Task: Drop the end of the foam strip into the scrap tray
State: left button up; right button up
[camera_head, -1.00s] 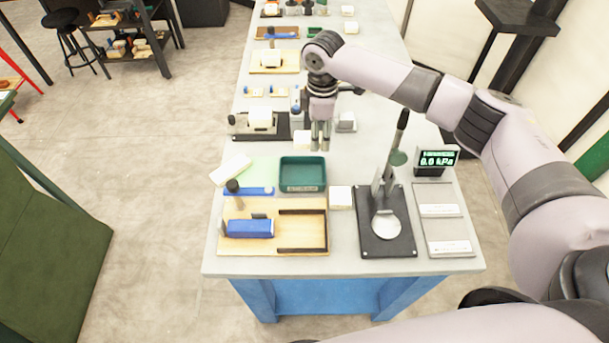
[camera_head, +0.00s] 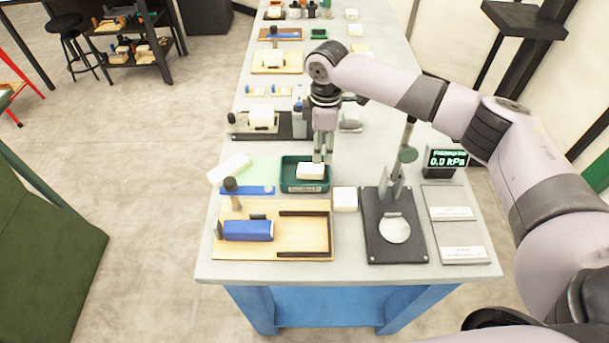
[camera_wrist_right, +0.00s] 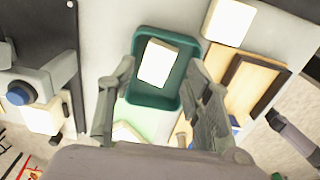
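The end of the foam strip is a white block (camera_head: 311,171) that shows inside the dark green scrap tray (camera_head: 304,188). In the right wrist view the white block (camera_wrist_right: 156,63) lies within the walls of the tray (camera_wrist_right: 150,100), near its middle. My right gripper (camera_head: 323,158) is above the tray's back part, pointing down. In the wrist view the right gripper's fingers (camera_wrist_right: 160,112) are wide apart with nothing between them, so it is open and empty. My left gripper is in neither view.
Another white block (camera_head: 345,200) stands right of the tray. A long white piece (camera_head: 230,168) lies to the left. A wooden board (camera_head: 290,248) with a blue block (camera_head: 247,230) is in front. A dark stand (camera_head: 385,250) and a pressure display (camera_head: 447,159) are on the right.

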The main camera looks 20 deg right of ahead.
jog(key=shift+o, duration=1.2)
jog(key=shift+r, duration=0.15)
notch_tip(320, 180, up, 12)
jog(key=shift+f, duration=0.25)
